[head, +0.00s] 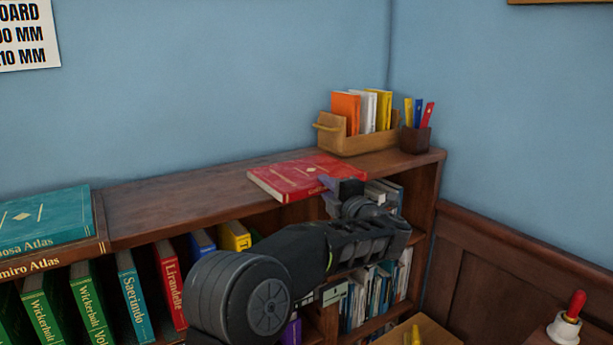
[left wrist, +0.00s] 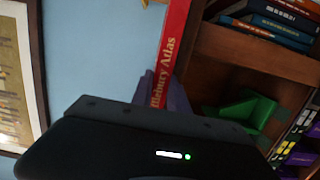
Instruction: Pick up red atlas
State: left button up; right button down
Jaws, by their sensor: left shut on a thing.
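The red atlas (head: 300,178) lies flat, or nearly so, at the front edge of the bookcase top, its cover up. My left gripper (head: 342,186) is at its front right part, shut on it. In the left wrist view, the red spine with "ttlebury Atlas" lettering (left wrist: 172,45) runs down between the purple fingers (left wrist: 165,90). The fingers hide part of the title. I cannot tell whether the atlas is touching the wood or slightly raised. My right gripper is in neither view.
A wooden caddy of books (head: 345,142) and a pen cup (head: 415,139) stand behind and to the right on the bookcase top (head: 180,200). A teal atlas (head: 45,215) lies at the left. Shelved books fill the lower shelves. The top's left-middle is clear.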

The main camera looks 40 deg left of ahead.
pick_arm(q)
grip_shut()
dwell(0.7)
jog(key=shift+r, duration=0.1)
notch_tip(320, 180, up, 10)
jog(key=shift+p, duration=0.35)
dwell(0.3)
dwell(0.6)
